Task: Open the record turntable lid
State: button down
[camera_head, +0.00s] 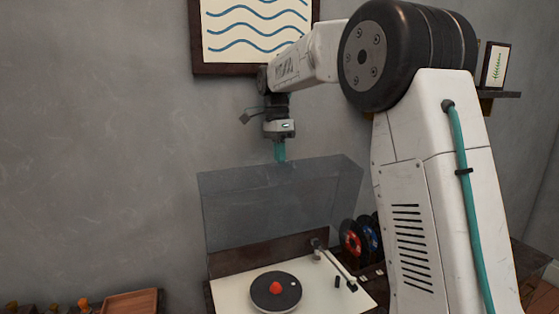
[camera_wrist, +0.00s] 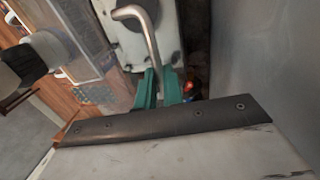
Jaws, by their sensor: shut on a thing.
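The record turntable (camera_head: 230,296) has a pale top and a dark round platter (camera_head: 262,299) with a small red piece (camera_head: 276,287) at its centre. Its clear grey lid (camera_head: 250,215) is raised at the back, standing steeply above the deck. My gripper (camera_head: 280,158) points down at the lid's upper edge, its teal fingers meeting it there. The exact contact is partly hidden.
A wooden tray (camera_head: 130,302) and several small items stand at the lower left. Red and blue discs (camera_head: 351,238) stand right of the turntable. A wave picture (camera_head: 255,25) hangs on the wall behind, and a shelf (camera_head: 500,95) is at the upper right.

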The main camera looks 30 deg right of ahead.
jog(key=shift+f, duration=0.25)
jog(key=c, duration=1.5)
grip_release()
jog(key=shift+w, duration=0.15)
jog(key=shift+r, duration=0.1)
jog(key=shift+r, duration=0.6)
jog(key=s+r, duration=0.1)
jog(key=s, duration=0.4)
jog(key=s+a+r, duration=0.1)
jog(key=s, duration=0.4)
jog(key=s+r, duration=0.1)
jog(key=s, duration=0.5)
jog(key=shift+a+r, duration=0.4)
